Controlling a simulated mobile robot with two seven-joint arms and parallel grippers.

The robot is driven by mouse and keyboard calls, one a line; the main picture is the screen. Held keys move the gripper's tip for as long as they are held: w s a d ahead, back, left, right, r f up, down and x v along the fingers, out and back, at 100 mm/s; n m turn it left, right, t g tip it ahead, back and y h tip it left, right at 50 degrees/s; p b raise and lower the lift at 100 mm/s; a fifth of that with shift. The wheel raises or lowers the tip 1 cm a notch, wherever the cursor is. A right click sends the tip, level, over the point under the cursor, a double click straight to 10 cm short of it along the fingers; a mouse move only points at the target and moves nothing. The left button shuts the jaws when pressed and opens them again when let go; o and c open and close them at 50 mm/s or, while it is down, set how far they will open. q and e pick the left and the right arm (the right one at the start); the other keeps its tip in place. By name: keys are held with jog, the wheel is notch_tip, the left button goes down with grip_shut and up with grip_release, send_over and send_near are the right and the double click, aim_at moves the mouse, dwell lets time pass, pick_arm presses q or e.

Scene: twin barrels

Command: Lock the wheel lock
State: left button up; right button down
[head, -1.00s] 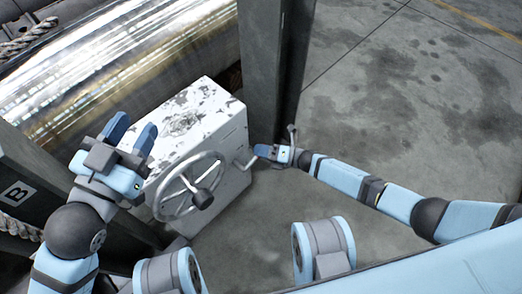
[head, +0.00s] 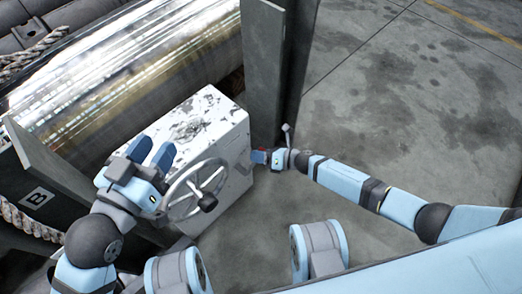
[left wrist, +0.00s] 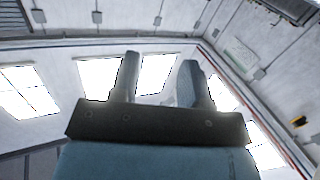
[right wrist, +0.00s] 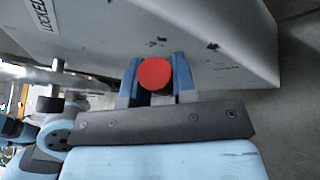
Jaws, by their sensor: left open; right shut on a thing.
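The white, worn box (head: 214,118) carries a spoked handwheel (head: 207,202) on its front. My right gripper (head: 259,157) is at the box's right side, shut on a red round knob. The red knob (right wrist: 154,73) sits between both fingers of the right gripper (right wrist: 154,78) in the right wrist view. The knob's lever is mostly hidden. A label reading "LOCKED" (right wrist: 38,14) is on the box face. My left gripper (head: 153,150) is open and empty, left of the handwheel. In the left wrist view, the left gripper's fingers (left wrist: 160,78) are apart with nothing between them.
A dark steel post (head: 267,75) stands close behind the box's right side. A large shiny barrel (head: 130,65) lies behind the box. A dark support marked B (head: 38,198) stands at the left. The concrete floor (head: 420,110) to the right is clear.

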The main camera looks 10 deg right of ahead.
jog(key=shift+s+a+r+n+h+p, duration=0.15)
jog(key=shift+a+r+n+h+p, duration=0.1)
jog(key=shift+r+n+p, duration=0.15)
jog(key=shift+s+a+r+n+h+p, duration=0.15)
jog(key=shift+r+n+h+p, duration=0.15)
jog(key=shift+r+p, duration=0.15)
jog(key=a+n+h+p, duration=0.1)
jog(key=s+a+n+h+p, duration=0.1)
jog(key=p, duration=0.1)
jog(key=s+a+r+n+t+h+p, duration=0.1)
jog(key=p, duration=0.1)
jog(key=shift+a+r+n, duration=0.1)
jog(key=shift+n, duration=0.2)
jog(key=shift+s+a+n+h+p, duration=0.3)
jog(key=shift+a+n+h+p, duration=0.1)
jog(key=shift+p, duration=0.3)
pick_arm(q)
notch_tip(320, 180, up, 8)
jog(key=s+n+t, duration=0.1)
jog(key=n+t, duration=0.1)
jog(key=shift+s+a+r+t, duration=0.25)
jog(key=shift+s+a+t, duration=0.05)
jog(key=shift+a+t, duration=0.1)
pick_arm(e)
jog(key=shift+s+a+f+h, duration=0.1)
jog(key=shift+f+h, duration=0.1)
jog(key=shift+h, duration=0.05)
jog(key=c, duration=0.9)
grip_release()
jog(key=shift+t, duration=0.3)
